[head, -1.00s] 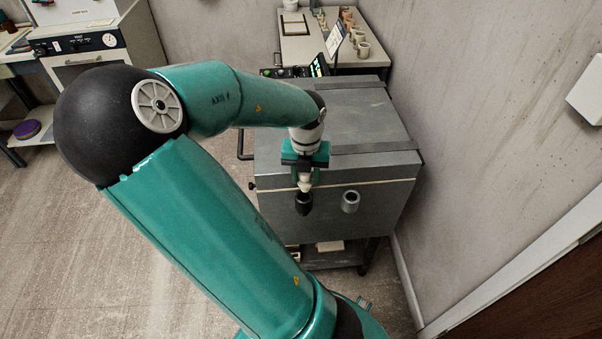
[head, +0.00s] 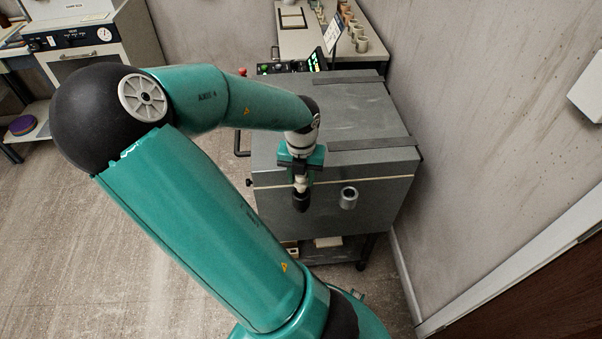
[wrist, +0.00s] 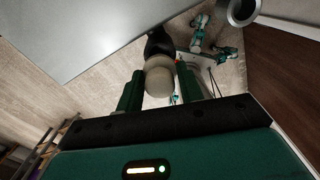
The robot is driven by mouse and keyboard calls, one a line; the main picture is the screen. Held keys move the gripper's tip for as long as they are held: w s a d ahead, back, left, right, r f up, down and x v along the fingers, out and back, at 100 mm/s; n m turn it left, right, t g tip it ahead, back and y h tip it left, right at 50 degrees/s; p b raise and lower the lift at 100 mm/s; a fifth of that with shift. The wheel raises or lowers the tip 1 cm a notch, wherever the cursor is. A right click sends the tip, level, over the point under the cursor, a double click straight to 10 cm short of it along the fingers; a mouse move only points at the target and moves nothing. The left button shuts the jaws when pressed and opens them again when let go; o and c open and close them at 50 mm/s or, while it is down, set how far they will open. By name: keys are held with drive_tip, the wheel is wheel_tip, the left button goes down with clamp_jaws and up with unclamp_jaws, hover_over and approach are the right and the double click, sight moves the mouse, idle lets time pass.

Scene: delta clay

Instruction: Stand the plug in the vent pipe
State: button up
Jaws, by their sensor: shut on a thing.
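My gripper (head: 301,176) is shut on the plug, whose pale rounded end shows between the fingers in the wrist view (wrist: 158,78). It is just in front of the grey kiln-like box (head: 360,110). A black tapered or tubular part (head: 301,202) lies directly below the pale end, also seen in the wrist view (wrist: 158,42). I cannot tell whether it belongs to the plug or is a separate pipe. A grey open pipe (head: 349,198) juts from the box front to the right, apart from my gripper. Its mouth shows at the top right of the wrist view (wrist: 240,10).
The box top is clear. A control panel (head: 290,67) stands behind it, and a table (head: 296,43) with several cups is farther back. A wall (head: 480,120) rises close on the right. The floor (head: 130,240) at left is open.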

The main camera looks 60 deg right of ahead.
sight(301, 185)
drive_tip(key=shift+f, duration=1.45)
idle(1.5)
drive_tip(key=shift+f, duration=0.3)
drive_tip(key=shift+f, duration=0.3)
drive_tip(key=o, duration=1.1)
drive_tip(key=shift+c, duration=0.2)
drive_tip(key=shift+r, duration=0.15)
drive_tip(key=shift+r, duration=3.9)
